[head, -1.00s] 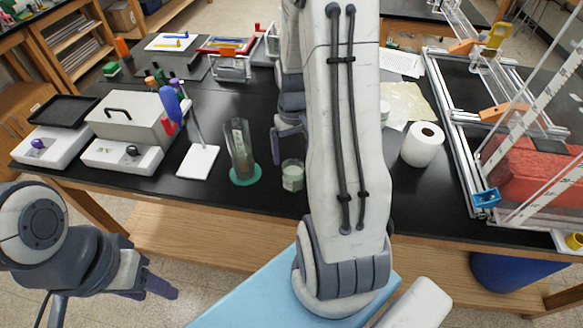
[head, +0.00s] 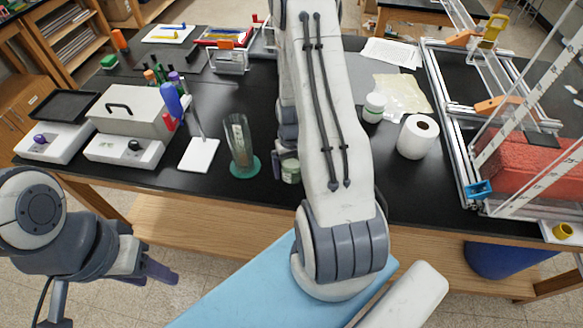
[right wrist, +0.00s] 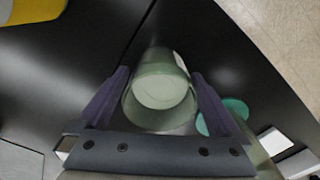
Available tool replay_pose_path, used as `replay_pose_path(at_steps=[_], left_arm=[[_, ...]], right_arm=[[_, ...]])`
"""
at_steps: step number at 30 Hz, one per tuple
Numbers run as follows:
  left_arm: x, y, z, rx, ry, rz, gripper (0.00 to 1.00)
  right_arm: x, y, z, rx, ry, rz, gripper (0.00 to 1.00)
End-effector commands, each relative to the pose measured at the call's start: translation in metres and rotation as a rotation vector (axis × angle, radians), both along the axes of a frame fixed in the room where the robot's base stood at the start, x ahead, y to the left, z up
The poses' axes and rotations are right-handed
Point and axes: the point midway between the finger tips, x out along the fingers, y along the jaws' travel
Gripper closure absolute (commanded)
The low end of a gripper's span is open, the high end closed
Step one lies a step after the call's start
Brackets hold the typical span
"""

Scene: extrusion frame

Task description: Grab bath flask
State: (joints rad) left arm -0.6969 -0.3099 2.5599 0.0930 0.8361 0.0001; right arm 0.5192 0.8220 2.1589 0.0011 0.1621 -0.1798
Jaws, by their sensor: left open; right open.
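A small pale green glass vessel (head: 291,173), which looks like the bath flask, stands near the bench's front edge, partly hidden behind my right arm. In the right wrist view, the flask (right wrist: 160,92) sits between the two spread fingers of my right gripper (right wrist: 160,76), with a pale round surface inside it. The right gripper is open; I cannot tell whether either finger touches the glass. In the head view this gripper (head: 285,151) is mostly hidden by my arm. My left gripper (head: 160,272) is open and empty, below the bench at the left.
A tall glass cylinder (head: 239,140) stands on a teal disc (head: 245,169) just left of the flask. A white tile (head: 199,154) and grey box (head: 132,110) lie further left. A white jar (head: 373,107), paper roll (head: 417,137) and metal frame (head: 455,135) are to the right.

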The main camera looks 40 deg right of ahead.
Motion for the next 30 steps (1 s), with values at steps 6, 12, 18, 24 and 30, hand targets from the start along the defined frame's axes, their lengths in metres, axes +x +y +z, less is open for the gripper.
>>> replay_pose_path(at_steps=[6, 12, 18, 24, 30], left_arm=[[0.0, 0.0, 0.0002, 0.0, 0.0, 0.0, 0.5], [0.0, 0.0, 0.0002, 0.0, 0.0, 0.0, 0.5], [0.0, 0.0, 0.0002, 0.0, 0.0, 0.0, 0.5], [-0.0001, 0.0001, -0.0001, 0.0, 0.0, 0.0, 0.5], [0.0, 0.0001, -0.0022, 0.0, 0.0, 0.0, 0.5]], right_arm=[[0.0005, -0.0005, -0.0021, -0.001, -0.002, 0.0, 0.0], [0.0004, -0.0004, -0.0019, -0.001, -0.002, 0.0, 0.57], [0.0004, -0.0004, -0.0017, -0.001, -0.002, 0.0, 0.88], [0.0005, -0.0005, -0.0008, -0.001, -0.002, 0.0, 0.88], [0.0011, -0.0009, 0.0057, -0.002, -0.003, 0.0, 0.88]])
